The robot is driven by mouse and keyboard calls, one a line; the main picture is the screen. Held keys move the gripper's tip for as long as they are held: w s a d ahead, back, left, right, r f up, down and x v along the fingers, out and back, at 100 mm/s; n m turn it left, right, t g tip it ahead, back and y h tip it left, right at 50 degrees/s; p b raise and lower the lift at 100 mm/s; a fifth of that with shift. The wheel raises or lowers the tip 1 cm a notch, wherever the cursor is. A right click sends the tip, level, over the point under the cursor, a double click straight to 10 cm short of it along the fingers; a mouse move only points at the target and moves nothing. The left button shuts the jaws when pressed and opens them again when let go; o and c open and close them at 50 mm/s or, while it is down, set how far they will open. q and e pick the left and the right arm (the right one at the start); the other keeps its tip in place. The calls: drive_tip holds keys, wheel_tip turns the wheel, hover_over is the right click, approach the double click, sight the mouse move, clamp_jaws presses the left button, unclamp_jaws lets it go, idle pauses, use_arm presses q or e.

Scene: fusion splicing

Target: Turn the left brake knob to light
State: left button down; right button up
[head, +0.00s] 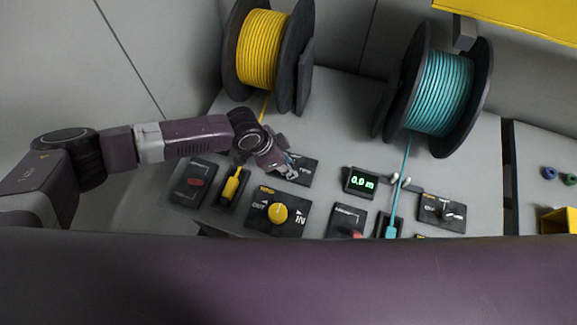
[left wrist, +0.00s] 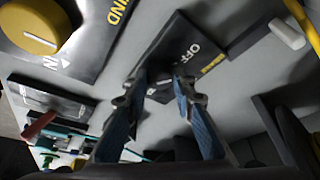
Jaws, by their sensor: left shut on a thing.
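The left brake panel (head: 303,165) is a dark plate below the yellow reel, partly covered by my left gripper. In the left wrist view the panel (left wrist: 172,42) shows the word OFF and yellow lettering. My left gripper (head: 289,173) is over this panel, its blue-padded fingers (left wrist: 158,92) shut on the small dark brake knob between their tips. The knob is mostly hidden by the fingers, so its setting cannot be read. My right gripper is not in view.
A yellow winding knob (head: 278,213) sits on a plate just below my gripper. A yellow cable clamp (head: 231,186) is to the left. The yellow reel (head: 259,50) and teal reel (head: 441,92) stand behind. A display (head: 361,182) reads 0.0 m. A similar knob panel (head: 442,212) is at right.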

use_arm(q)
drive_tip(key=m+b, duration=0.2)
drive_tip(key=m+g+b, duration=0.1)
drive_tip(key=m+b, duration=0.1)
drive_tip(key=m+g+b, duration=0.1)
drive_tip(key=m+b, duration=0.1)
drive_tip(key=shift+w+f, duration=0.2)
drive_tip(key=shift+w, duration=0.05)
drive_tip(key=m+g+b, duration=0.1)
drive_tip(key=m+b, duration=0.2)
drive_tip(key=shift+d+r, duration=0.1)
drive_tip(key=shift+r+m+g+b, duration=0.15)
drive_tip(key=shift+m+g+b, duration=0.35)
drive_tip(key=shift+m, duration=0.2)
drive_tip(key=shift+w+y, duration=0.1)
drive_tip(key=shift+y, duration=0.2)
drive_tip(key=c, duration=1.6)
unclamp_jaws()
drive_tip(key=v, duration=1.2)
